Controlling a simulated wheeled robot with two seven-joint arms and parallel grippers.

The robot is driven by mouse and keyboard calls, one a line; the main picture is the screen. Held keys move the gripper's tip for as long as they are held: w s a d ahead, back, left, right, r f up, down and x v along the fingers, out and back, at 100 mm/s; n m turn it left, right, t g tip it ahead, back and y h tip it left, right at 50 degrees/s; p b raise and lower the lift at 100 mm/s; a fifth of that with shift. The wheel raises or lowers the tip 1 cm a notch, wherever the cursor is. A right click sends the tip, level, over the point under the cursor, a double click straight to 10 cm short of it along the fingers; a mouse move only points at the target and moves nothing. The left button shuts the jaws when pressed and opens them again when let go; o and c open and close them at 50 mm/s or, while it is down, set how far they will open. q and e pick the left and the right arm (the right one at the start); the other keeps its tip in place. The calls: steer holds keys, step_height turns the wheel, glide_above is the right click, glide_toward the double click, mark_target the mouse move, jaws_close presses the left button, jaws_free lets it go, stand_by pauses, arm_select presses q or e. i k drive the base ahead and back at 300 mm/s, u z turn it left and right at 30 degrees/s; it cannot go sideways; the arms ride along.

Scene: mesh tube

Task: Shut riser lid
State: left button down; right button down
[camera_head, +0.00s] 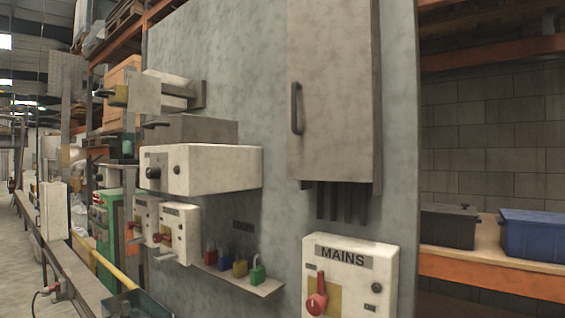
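No thing in view carries a riser label. A tall grey wall cabinet (338,85) with a dark bar handle (297,108) on its left side may be the riser. Its front looks flat and closed, but its top is cut off by the frame, and I cannot tell whether it is fully shut. Several dark pipes or cables (340,203) come out below it. Neither of my grippers is in view.
A MAINS switch box (350,272) with a red knob is below the cabinet. To the left are a white box (215,168), smaller switch boxes (178,232) and a ledge (240,280) with padlocks. A shelf at right holds a blue crate (535,236) and a dark bin (447,228).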

mark_target(330, 97)
steer(key=z, duration=1.6)
steer(key=k, duration=0.4)
steer(key=u, duration=0.45)
